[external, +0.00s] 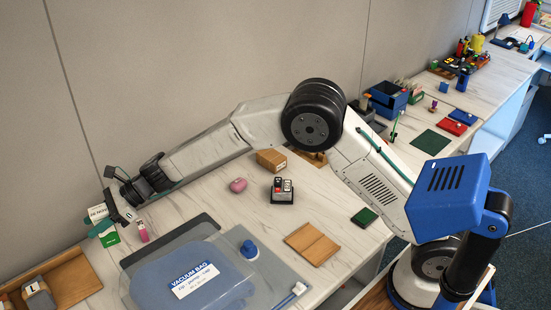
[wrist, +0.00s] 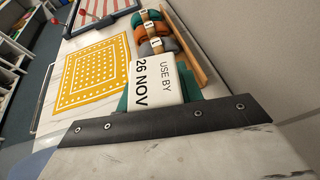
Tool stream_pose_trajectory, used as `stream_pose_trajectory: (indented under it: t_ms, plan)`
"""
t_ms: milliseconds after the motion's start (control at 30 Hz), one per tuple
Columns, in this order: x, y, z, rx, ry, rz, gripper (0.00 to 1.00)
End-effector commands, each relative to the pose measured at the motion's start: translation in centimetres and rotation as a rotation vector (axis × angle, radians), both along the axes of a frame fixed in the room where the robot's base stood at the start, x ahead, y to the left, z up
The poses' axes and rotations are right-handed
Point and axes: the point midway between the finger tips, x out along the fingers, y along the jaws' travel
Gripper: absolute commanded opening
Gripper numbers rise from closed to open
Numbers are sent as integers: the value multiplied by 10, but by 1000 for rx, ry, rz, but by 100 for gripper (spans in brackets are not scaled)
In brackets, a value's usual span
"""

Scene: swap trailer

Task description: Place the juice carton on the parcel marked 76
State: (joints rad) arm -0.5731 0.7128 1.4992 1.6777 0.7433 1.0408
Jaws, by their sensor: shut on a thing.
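My gripper (external: 118,212) is at the left end of the near worktop, close to the wall. It is shut on a white-and-green item, which looks like the juice carton (external: 98,212). In the wrist view the carton (wrist: 158,82) shows a white face reading "USE BY 26 NOV", beyond a dark gripper finger. A brown box (external: 271,160) with a small label stands near the middle of the worktop, beside my arm. It may be the parcel, but its number is too small to read.
A pink item (external: 238,185) and a dark block (external: 283,191) stand mid-worktop. A vacuum bag (external: 188,280) covers the near part. The wrist view shows a yellow dotted mat (wrist: 95,72) and rolled cloths (wrist: 153,30).

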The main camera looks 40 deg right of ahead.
Motion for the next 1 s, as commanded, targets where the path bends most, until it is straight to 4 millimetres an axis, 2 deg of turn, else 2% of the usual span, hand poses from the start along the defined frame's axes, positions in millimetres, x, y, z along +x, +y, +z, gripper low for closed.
stream_pose_trajectory:
  t_ms: [67, 233, 367, 467, 700, 867, 1000]
  plan:
    - [0, 0, 7, 1, -2, 1, 8]
    - [2, -5, 10, -1, -1, -4, 8]
    - [13, -32, 9, -4, -1, -27, 8]
    - [25, -73, 9, -10, -2, -60, 8]
    - [45, -203, 9, -23, 0, -165, 8]
    - [42, -292, 8, -28, 1, -241, 8]
    - [28, -367, 7, -29, 2, -310, 8]
